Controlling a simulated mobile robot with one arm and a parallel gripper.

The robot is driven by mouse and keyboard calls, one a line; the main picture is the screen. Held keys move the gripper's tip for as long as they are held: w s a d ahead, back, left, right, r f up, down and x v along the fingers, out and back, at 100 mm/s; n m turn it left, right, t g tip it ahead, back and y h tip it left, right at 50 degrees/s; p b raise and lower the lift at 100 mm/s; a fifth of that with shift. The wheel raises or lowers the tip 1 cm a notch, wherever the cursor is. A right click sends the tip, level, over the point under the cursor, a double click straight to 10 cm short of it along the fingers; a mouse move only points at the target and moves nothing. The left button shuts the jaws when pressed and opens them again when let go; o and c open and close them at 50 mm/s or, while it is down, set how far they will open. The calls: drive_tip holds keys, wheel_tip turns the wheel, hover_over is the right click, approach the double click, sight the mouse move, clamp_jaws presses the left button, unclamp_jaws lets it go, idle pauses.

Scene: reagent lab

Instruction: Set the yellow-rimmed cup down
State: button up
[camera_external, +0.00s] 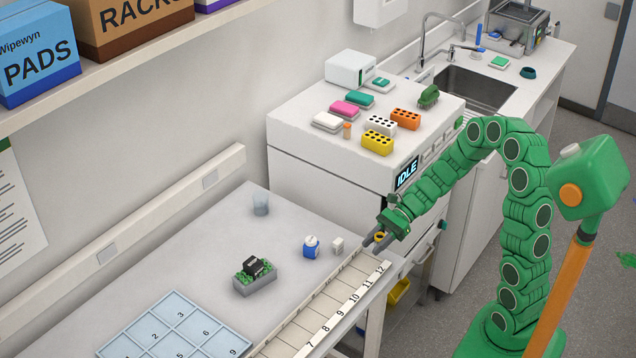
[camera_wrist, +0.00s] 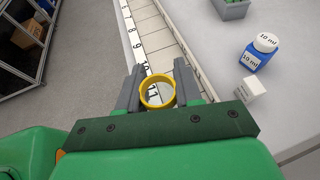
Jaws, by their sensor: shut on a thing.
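The yellow-rimmed cup (camera_wrist: 144,94) is between the two grey fingers of my gripper (camera_wrist: 157,90), which is shut on it. In the wrist view I look down on its round yellow rim and pale inside. In the external view the cup (camera_external: 380,236) shows as a small yellow ring at the tip of my gripper (camera_external: 377,240). It is over the numbered strip (camera_external: 319,315) at the table's front edge, near the numbers 11 and 12. I cannot tell whether the cup's bottom touches the strip; its lower part is hidden.
A blue bottle (camera_external: 311,247) and a small white block (camera_external: 337,245) stand near the gripper. A grey rack (camera_external: 256,284), a clear beaker (camera_external: 261,203) and a numbered blue grid (camera_external: 150,325) are farther left. The white IDLE machine (camera_external: 320,160) rises behind. Bare table lies between.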

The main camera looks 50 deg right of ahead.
hover_over(361, 266)
drive_tip(key=shift+s+f, duration=0.1)
drive_tip(key=shift+f, duration=3.8)
drive_tip(key=shift+f, duration=0.15)
drive_tip(key=o, duration=0.7)
drive_tip(key=shift+o, duration=0.2)
